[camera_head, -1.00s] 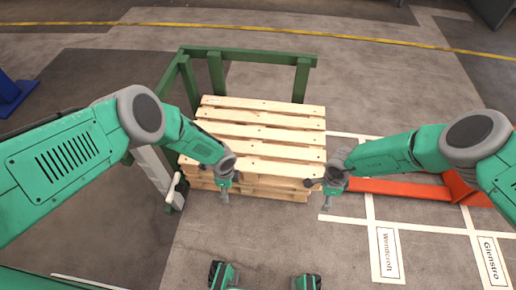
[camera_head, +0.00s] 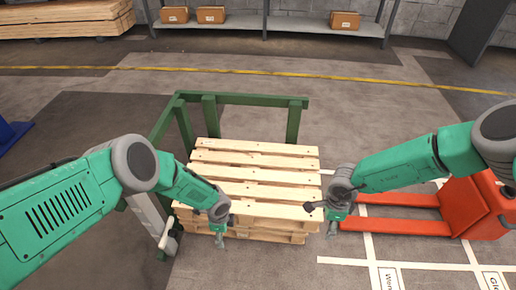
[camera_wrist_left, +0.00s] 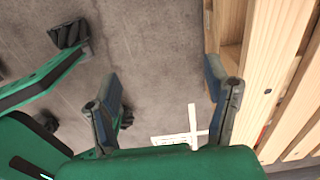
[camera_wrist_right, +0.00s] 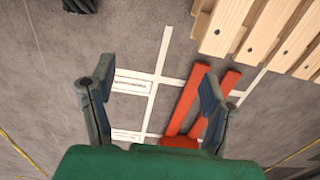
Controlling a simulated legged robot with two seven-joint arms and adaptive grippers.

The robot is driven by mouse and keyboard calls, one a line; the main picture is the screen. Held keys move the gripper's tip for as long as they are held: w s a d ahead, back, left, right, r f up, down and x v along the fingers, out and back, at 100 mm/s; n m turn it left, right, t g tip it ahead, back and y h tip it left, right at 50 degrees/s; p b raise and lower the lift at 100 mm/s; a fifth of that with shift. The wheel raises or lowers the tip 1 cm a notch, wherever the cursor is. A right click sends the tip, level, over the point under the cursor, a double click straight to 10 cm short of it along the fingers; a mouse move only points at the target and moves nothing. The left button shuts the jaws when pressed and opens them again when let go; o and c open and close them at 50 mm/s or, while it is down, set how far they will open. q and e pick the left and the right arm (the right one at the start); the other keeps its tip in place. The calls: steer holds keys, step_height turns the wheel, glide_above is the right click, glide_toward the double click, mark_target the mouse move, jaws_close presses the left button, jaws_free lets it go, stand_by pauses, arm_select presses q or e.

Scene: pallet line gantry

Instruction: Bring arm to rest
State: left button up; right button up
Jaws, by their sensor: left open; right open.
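My left gripper (camera_head: 220,240) hangs in front of the near left part of a wooden pallet stack (camera_head: 255,174). In the left wrist view its two fingers (camera_wrist_left: 165,95) are apart with nothing between them, and the pallet slats (camera_wrist_left: 285,60) are to their right. My right gripper (camera_head: 333,228) hangs by the stack's near right corner. In the right wrist view its fingers (camera_wrist_right: 152,92) are apart and empty above the floor. Both arms are bent and reach inward from the sides.
A green frame (camera_head: 245,99) borders the stack's back and left. An orange pallet jack (camera_head: 478,207) stands right, its forks pointing toward the stack. White floor lines (camera_head: 415,265) lie in front. A shelf with boxes (camera_head: 270,25) is at the back.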

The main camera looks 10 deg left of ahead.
arm_select(q)
steer(key=s+d+r+n+h+p, duration=0.1)
steer(key=s+r+n, duration=0.35)
steer(key=s, duration=0.35)
steer(key=s+d+r+n+h, duration=0.1)
steer(key=s+r+n+h, duration=0.1)
steer(key=s+r+n, duration=0.4)
steer(key=s+a+r+n+y+p, duration=0.1)
steer(key=s+a+r+n+y, duration=0.2)
steer(key=s+a+r+n, duration=0.4)
steer(key=s+a+r, duration=0.5)
steer(key=a+r, duration=0.1)
steer(key=r, duration=0.1)
steer(key=shift+s+t, duration=0.3)
steer(key=shift+s, duration=0.05)
arm_select(e)
steer(key=s+d+r+n, duration=0.3)
steer(key=s+n, duration=0.3)
steer(key=s, duration=0.3)
steer(key=s+d+r+n, duration=0.4)
steer(key=s+r+n, duration=0.1)
steer(key=s, duration=0.4)
steer(key=s+d+r+n, duration=0.4)
steer(key=s+n, duration=0.3)
steer(key=s, duration=0.3)
steer(key=shift+d+n+t, duration=0.2)
steer(key=shift+n+t, duration=0.1)
